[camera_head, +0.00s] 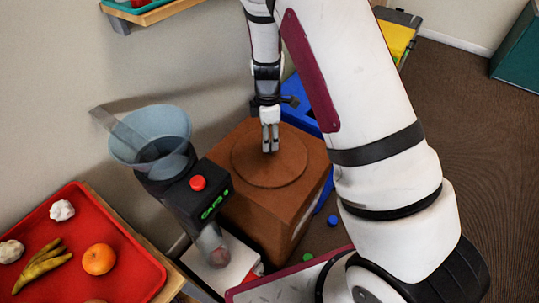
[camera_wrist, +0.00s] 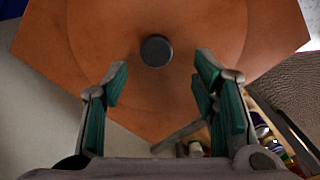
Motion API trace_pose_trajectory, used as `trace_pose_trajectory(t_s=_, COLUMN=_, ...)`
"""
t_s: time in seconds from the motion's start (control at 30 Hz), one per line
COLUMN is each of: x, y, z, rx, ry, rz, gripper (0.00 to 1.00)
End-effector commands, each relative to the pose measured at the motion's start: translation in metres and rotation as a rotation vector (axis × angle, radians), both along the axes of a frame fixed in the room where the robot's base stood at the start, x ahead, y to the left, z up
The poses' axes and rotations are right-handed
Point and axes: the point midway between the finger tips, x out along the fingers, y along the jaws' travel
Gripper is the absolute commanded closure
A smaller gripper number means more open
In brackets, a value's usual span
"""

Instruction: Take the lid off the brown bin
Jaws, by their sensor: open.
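The brown bin (camera_head: 255,214) stands in the middle of the head view. Its round brown lid (camera_head: 252,164) lies flat on the top. In the wrist view the lid (camera_wrist: 205,25) has a short dark knob (camera_wrist: 156,51) in its middle. My gripper (camera_head: 270,150) points down over the lid in the head view and hides the knob there. In the wrist view my gripper (camera_wrist: 161,78) is open, with teal-padded fingers spread and nothing between them. The knob appears beyond the fingertips, apart from them. I cannot tell the exact height of the fingertips above the lid.
A machine with a clear hopper (camera_head: 150,125) and red button stands close left of the bin. A red tray (camera_head: 125,275) with food is at the lower left. A blue bin (camera_head: 299,103) and yellow bin (camera_head: 396,38) are behind. Small blue and green pieces lie on the floor.

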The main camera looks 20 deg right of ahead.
Motion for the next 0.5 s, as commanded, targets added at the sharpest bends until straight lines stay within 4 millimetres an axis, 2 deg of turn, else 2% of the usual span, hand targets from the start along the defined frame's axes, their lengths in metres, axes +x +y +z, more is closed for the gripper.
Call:
trace_pose_trajectory(t_s=0.17, x=0.000, y=-0.002, z=-0.012, rx=-0.001, ry=0.002, rz=-0.001, gripper=0.46)
trace_pose_trajectory(t_s=0.4, x=0.003, y=-0.006, z=-0.045, rx=-0.001, ry=0.002, rz=-0.002, gripper=0.46)
trace_pose_trajectory(t_s=0.5, x=0.004, y=-0.006, z=-0.054, rx=0.000, ry=0.001, rz=-0.001, gripper=0.46)
